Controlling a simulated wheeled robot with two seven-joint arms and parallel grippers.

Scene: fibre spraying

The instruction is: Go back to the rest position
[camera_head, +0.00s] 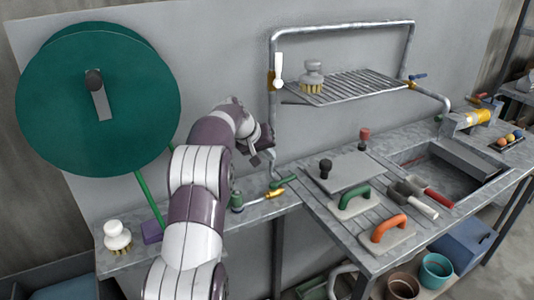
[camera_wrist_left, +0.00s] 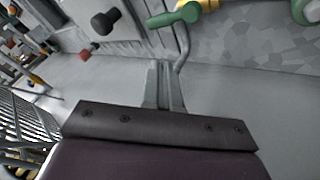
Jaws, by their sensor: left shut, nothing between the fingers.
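My left arm rises from the bottom of the head view, and its left gripper (camera_head: 262,157) is in front of the grey wall panel, just left of the metal rack frame. In the left wrist view the gripper's fingers (camera_wrist_left: 165,85) are together with nothing between them. The gripper appears to be above the bench and apart from the tools. My right gripper is in neither view.
A large green reel (camera_head: 60,110) hangs at left. A wire rack (camera_head: 350,87) holds a brush (camera_head: 312,78). The metal bench (camera_head: 270,208) carries green (camera_head: 354,196) and orange-handled (camera_head: 388,228) floats, trowels and a sink (camera_head: 455,170). A white-knobbed brush (camera_head: 117,237) stands at left.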

